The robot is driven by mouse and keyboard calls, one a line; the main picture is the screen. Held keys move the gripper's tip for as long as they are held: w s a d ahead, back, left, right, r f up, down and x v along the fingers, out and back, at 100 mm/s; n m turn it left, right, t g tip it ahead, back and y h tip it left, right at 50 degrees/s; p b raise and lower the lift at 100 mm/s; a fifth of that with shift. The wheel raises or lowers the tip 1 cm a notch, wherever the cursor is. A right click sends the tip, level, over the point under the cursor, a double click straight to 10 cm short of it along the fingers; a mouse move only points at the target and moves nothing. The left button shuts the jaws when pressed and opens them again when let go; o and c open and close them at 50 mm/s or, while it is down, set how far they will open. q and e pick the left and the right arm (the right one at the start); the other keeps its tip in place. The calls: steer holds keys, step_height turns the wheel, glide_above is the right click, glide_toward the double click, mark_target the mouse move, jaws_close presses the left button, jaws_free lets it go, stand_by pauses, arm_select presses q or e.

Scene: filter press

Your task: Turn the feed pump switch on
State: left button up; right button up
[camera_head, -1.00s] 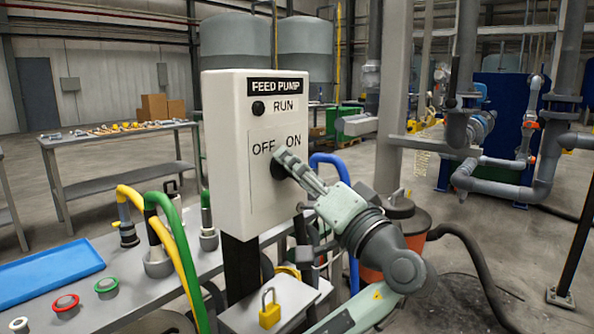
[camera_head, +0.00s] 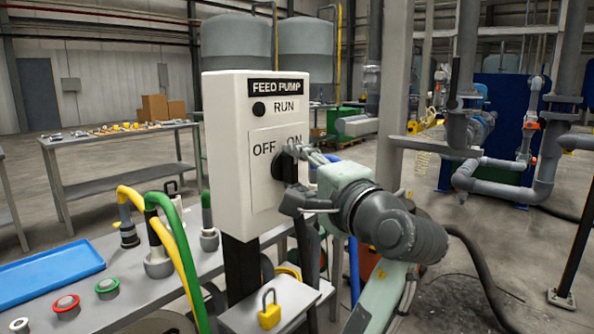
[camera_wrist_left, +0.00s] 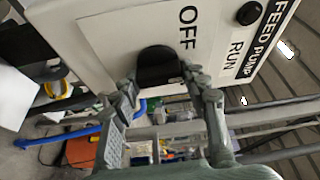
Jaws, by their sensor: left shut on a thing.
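The white feed pump box (camera_head: 228,170) stands upright on a dark post, with the labels FEED PUMP, RUN, OFF and ON. Its black switch knob (camera_head: 280,166) sits under OFF and ON, partly hidden by my fingers. In the left wrist view the knob (camera_wrist_left: 158,66) shows between my two fingers, below OFF. My left gripper (camera_head: 298,172) is at the box's front face, shut on the knob; it also shows in the left wrist view (camera_wrist_left: 160,90). I cannot tell the knob's exact angle. The round RUN lamp (camera_head: 259,109) is dark. My right gripper is not in view.
A grey bench (camera_head: 130,275) left of the box carries a blue tray (camera_head: 45,272), buttons and yellow and green hoses. A yellow padlock (camera_head: 270,314) lies on a small shelf below the box. An orange drum (camera_head: 370,262) stands behind my arm. Pipes rise at right.

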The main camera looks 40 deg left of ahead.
arm_select(q)
steer(key=m, duration=0.2)
steer(key=m+g+h, duration=0.1)
steer(key=m, duration=0.2)
steer(key=shift+d+h, duration=0.1)
steer(key=shift+h, duration=0.2)
steer(key=shift+m+g+h, duration=0.4)
steer(key=shift+m+g, duration=0.5)
steer(key=shift+m, duration=0.7)
steer(key=o, duration=1.2)
steer(key=shift+c, duration=0.2)
steer(key=shift+r, duration=0.1)
steer(key=v, duration=1.2)
steer(key=shift+w, duration=0.15)
